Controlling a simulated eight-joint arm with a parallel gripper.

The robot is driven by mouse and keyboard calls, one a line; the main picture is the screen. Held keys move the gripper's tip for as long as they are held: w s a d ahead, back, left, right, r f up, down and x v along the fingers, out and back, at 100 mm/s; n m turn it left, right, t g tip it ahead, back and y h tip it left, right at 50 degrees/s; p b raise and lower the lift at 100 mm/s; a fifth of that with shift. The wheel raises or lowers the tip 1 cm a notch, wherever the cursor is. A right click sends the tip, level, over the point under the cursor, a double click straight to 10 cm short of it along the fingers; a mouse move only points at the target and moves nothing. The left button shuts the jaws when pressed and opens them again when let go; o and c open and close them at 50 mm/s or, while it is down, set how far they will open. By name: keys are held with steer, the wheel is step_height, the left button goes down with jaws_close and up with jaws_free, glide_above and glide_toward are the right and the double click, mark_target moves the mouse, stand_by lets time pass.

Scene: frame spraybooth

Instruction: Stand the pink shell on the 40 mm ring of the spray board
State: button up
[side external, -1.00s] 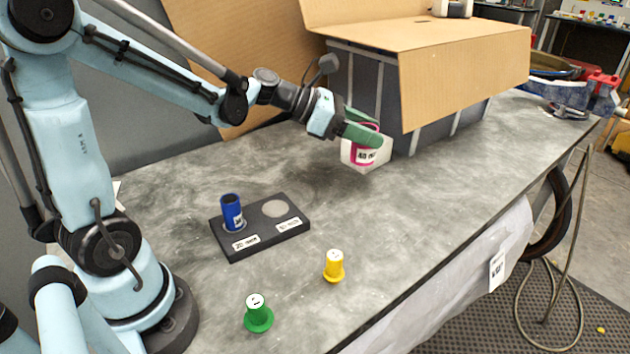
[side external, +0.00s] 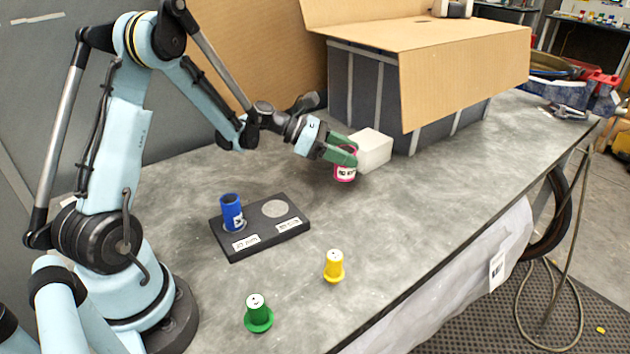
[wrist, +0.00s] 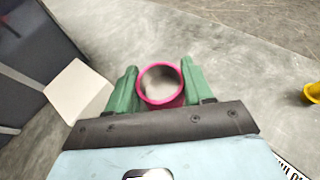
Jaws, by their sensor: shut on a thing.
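My gripper (side external: 341,152) is shut on the pink shell (side external: 345,173), a short tube with a white label. In the wrist view the shell's open pink rim (wrist: 161,102) shows between the two green fingers of my gripper (wrist: 161,90). The shell is beside the white block; whether it touches the table I cannot tell. The black spray board (side external: 262,240) lies to the left and nearer the camera. A blue tube (side external: 232,212) stands on its left ring. Its right ring (side external: 274,208) is bare. The labels on the board are too small to read surely.
A white block (side external: 374,150) stands just right of the shell, in front of the cardboard-topped booth (side external: 370,90). A yellow plug (side external: 334,266) and a green plug (side external: 257,313) stand near the front. The table between shell and board is clear.

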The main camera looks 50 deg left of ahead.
steer(key=shift+w+a+f, duration=0.15)
steer(key=shift+a+f, duration=0.25)
steer(key=shift+f, duration=0.55)
steer(key=shift+w+a+f, duration=0.15)
steer(key=shift+a+f, duration=0.3)
steer(key=shift+f, duration=0.45)
steer(key=shift+w+a+f, duration=0.15)
steer(key=shift+a+f, duration=0.25)
steer(key=shift+f, duration=0.55)
steer(key=shift+f, duration=0.15)
steer(key=o, duration=1.1)
